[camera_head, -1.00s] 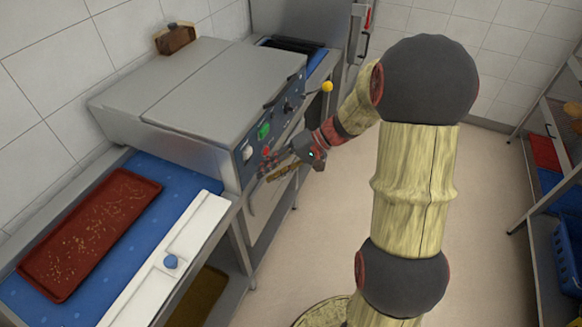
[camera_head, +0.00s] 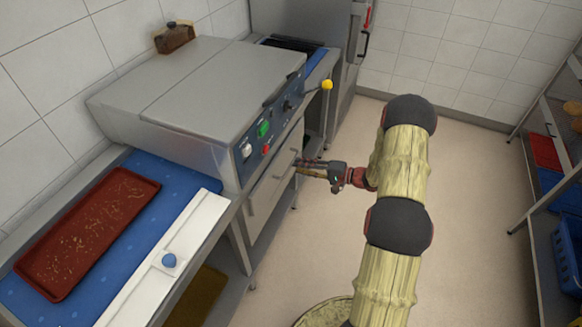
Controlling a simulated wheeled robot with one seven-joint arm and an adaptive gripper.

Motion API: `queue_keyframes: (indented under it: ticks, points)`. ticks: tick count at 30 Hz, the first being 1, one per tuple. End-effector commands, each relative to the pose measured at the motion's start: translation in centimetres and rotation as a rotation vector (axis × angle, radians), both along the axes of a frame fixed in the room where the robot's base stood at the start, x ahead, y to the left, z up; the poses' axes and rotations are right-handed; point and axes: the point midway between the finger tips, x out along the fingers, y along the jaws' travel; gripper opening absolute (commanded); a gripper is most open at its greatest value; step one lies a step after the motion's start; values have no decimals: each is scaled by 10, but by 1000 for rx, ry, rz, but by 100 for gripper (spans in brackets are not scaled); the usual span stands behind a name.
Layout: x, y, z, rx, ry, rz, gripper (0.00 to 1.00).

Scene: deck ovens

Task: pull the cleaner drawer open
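The cleaner drawer seems to be the grey front (camera_head: 268,196) below the control panel of the steel machine (camera_head: 200,85). It looks flush with the machine, with no visible gap. My gripper (camera_head: 303,167) reaches in from the right, level with the upper right part of this front. Its dark and yellowish fingers point left at the front's edge. Whether they touch the handle or close on anything is too small to tell.
The control panel (camera_head: 270,125) has a green and a red button, and a yellow-knobbed lever (camera_head: 327,86) sticks out at its right. A blue counter (camera_head: 185,175) with a red tray (camera_head: 88,232) stands at left. Shelving (camera_head: 545,190) stands at far right. The floor between is clear.

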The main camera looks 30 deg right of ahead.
Motion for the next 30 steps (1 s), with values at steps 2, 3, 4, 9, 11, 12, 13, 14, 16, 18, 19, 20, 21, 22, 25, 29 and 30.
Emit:
queue_keyframes:
  ticks: [2, 3, 4, 9, 11, 12, 13, 14, 16, 18, 19, 20, 21, 22, 25, 29, 30]
  points:
    - [10, 10, -5, -1, 1, 4, 26]
    - [15, 13, -6, -1, 1, 3, 26]
    - [18, 15, -7, -1, 1, 3, 26]
    - [32, 26, -10, -1, 2, 2, 26]
    - [35, 28, -10, 0, 1, 2, 26]
    - [36, 29, -10, 0, 1, 2, 26]
    - [36, 29, -10, 0, 1, 2, 26]
    - [37, 30, -10, 0, 1, 2, 26]
    - [37, 30, -10, 0, 1, 2, 26]
    - [37, 30, -10, 0, 1, 2, 26]
    - [37, 30, -10, 0, 1, 2, 26]
    - [37, 30, -10, 0, 1, 2, 26]
    - [37, 30, -10, 0, 1, 2, 25]
    - [37, 30, -10, 0, 1, 2, 23]
    - [37, 30, -10, 0, 1, 2, 17]
    - [37, 30, -10, 0, 1, 2, 10]
    - [37, 30, -10, 0, 1, 2, 8]
